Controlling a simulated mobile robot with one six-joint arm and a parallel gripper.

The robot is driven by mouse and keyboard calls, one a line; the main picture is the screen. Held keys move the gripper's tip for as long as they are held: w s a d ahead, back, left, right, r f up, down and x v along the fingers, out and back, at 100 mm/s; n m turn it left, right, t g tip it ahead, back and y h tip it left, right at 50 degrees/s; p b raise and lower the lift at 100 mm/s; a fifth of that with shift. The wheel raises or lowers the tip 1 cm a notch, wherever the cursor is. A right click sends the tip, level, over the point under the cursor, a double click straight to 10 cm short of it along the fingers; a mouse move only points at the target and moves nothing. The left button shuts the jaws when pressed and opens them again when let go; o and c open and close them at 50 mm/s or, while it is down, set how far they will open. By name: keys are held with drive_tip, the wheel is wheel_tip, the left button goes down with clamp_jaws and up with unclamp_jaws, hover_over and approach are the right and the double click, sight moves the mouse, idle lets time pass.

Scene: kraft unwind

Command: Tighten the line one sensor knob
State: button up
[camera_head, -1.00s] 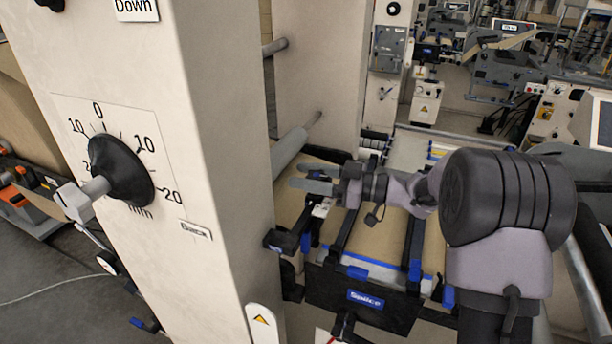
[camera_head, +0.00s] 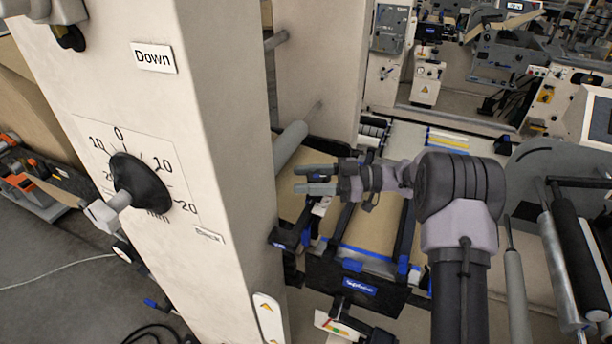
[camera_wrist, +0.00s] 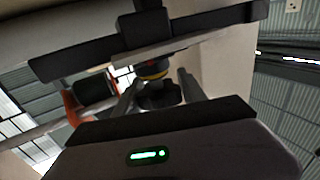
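My gripper (camera_head: 303,180) points left toward the cream column in the head view, above the splice table. I cannot tell whether the fingers touch either. A large black dial knob (camera_head: 140,183) with a pale shaft sits on the column's near face, on a millimetre scale, well left of my gripper. No label naming a line one sensor knob is readable, so I cannot tell which part it is.
The cream column (camera_head: 225,150) stands between the dial and my gripper. A grey roller (camera_head: 290,145) sticks out from behind it. The splice table (camera_head: 372,228) with black and blue clamps lies below. Dark rollers (camera_head: 585,250) stand at right.

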drive_tip(key=o, duration=0.3)
drive_tip(key=d+p, duration=0.2)
drive_tip(key=d, duration=1.5)
drive_tip(key=shift+w+d, duration=0.15)
drive_tip(key=shift+d, duration=0.05)
